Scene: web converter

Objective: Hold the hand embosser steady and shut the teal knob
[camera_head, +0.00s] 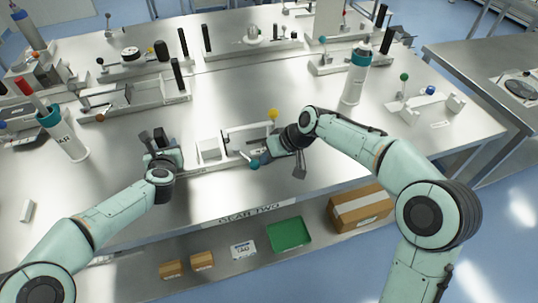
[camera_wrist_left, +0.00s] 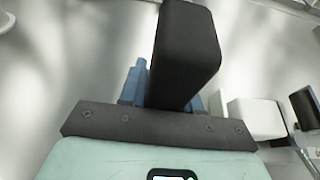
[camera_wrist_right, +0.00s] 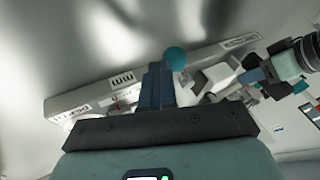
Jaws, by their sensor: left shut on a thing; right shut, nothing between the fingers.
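The hand embosser stands near the table's front edge, with a white block (camera_head: 209,147) and a long pale bar (camera_head: 248,132). Its labelled base (camera_wrist_right: 95,98) shows in the right wrist view. My left gripper (camera_head: 160,151) is shut on the embosser's black upright grip (camera_wrist_left: 187,55), at the device's left end. The teal knob (camera_head: 254,164) is at the right part of the embosser's front; it also shows in the right wrist view (camera_wrist_right: 175,59). My right gripper (camera_wrist_right: 155,85) is shut and empty, its fingertips close beside the knob; contact cannot be told.
A yellow ball knob (camera_head: 273,114) stands just behind my right gripper. White bottles with teal collars stand left (camera_head: 66,136) and right (camera_head: 354,82). Other devices line the table's back. A shelf below holds a green tray (camera_head: 289,234) and boxes. The middle table is clear.

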